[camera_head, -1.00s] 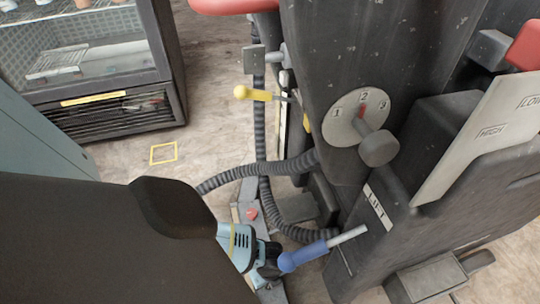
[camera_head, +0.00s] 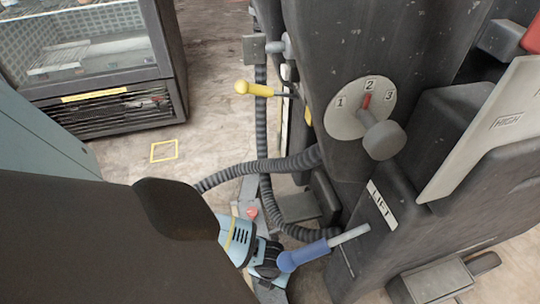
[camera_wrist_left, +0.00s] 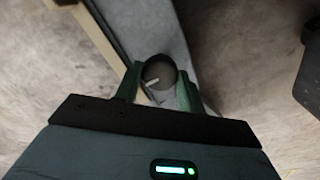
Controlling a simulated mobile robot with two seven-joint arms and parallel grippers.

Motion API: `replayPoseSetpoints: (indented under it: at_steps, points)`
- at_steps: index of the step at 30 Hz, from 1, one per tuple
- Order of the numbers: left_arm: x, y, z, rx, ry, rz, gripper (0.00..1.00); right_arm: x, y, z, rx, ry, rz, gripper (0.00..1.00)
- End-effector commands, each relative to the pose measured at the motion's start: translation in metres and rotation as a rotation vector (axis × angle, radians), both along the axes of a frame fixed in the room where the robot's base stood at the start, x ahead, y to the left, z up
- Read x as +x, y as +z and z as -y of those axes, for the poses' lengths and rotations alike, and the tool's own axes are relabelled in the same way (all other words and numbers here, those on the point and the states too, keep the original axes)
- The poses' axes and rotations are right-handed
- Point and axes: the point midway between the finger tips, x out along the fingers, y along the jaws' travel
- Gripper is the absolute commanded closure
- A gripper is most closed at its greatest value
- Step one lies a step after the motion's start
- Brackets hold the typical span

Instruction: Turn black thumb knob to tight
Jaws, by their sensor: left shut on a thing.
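The black thumb knob (camera_wrist_left: 160,70) shows in the left wrist view as a dark round cap with a short white mark on its lower left part. My left gripper (camera_wrist_left: 158,88) has its two green fingers on either side of the knob and is shut on it. In the head view my left gripper (camera_head: 264,262) is low in the middle, pointing down behind the blue lever's grip. The knob itself is hidden there. No scale or tight mark for the knob is readable. My right gripper is not in view.
A blue-gripped lever (camera_head: 305,255) marked LIFT is close to the gripper. A numbered dial (camera_head: 345,112) with a grey knob, a yellow-tipped lever (camera_head: 255,89) and a ribbed hose (camera_head: 262,165) are nearby. Open floor (camera_head: 165,180) lies left of the machine.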

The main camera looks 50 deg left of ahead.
Motion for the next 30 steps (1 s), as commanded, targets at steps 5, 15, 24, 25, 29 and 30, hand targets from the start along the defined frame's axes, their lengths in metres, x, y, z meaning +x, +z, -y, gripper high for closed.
replayPoseSetpoints:
  at_steps: [5, 15, 24, 25, 29, 30]
  points:
    - [-0.0013, -0.0005, 0.001, -0.002, -0.086, -0.003, 0.83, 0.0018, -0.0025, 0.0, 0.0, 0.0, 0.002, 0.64]
    - [-0.0015, -0.0001, 0.0011, -0.002, -0.15, -0.003, 0.83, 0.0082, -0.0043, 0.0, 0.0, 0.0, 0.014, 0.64]
    - [-0.0015, -0.0001, 0.0011, -0.002, -0.154, -0.003, 0.83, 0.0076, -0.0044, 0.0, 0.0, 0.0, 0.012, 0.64]
    - [-0.0015, -0.0002, 0.0011, -0.002, -0.154, -0.003, 0.83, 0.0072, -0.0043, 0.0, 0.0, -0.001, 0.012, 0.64]
    - [-0.0014, -0.0002, 0.001, -0.001, -0.153, -0.003, 0.48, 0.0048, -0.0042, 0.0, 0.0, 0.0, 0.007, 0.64]
    - [-0.0012, -0.0001, 0.0009, -0.001, -0.153, -0.003, 0.42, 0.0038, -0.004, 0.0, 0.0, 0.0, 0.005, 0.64]
